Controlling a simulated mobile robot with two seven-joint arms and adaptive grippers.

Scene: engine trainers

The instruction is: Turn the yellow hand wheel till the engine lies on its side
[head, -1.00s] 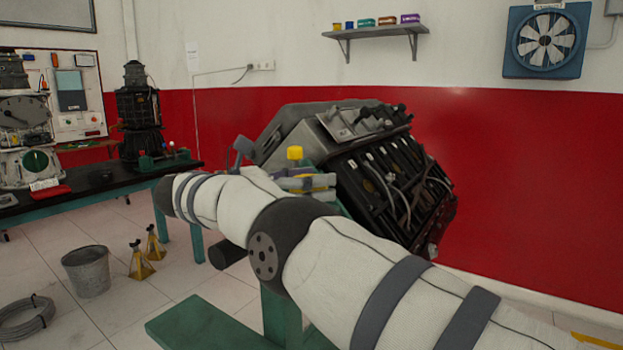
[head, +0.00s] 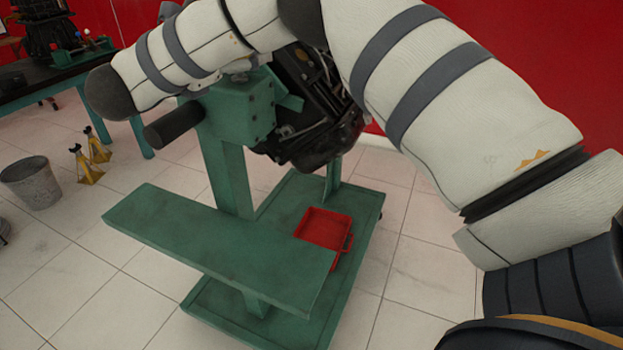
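The engine (head: 318,142) hangs on the green stand (head: 238,112), dark and tilted, with its upper part hidden behind my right arm. The stand's green gear housing shows its near faces just below my forearm. A dark cylinder (head: 172,125) sticks out of the stand to the left. I cannot see the yellow hand wheel in this view; my arm covers the area above the housing. My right arm comes in from the right, bends at the top edge and ends at a dark joint on the left. Its gripper is not visible. My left gripper is not in view.
A red tray (head: 324,228) lies on the stand's green base. A wide green beam (head: 200,235) of the stand reaches toward the left front. A metal bucket (head: 32,182) and yellow jack stands (head: 88,165) are on the tiled floor at left. A workbench (head: 60,82) stands behind.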

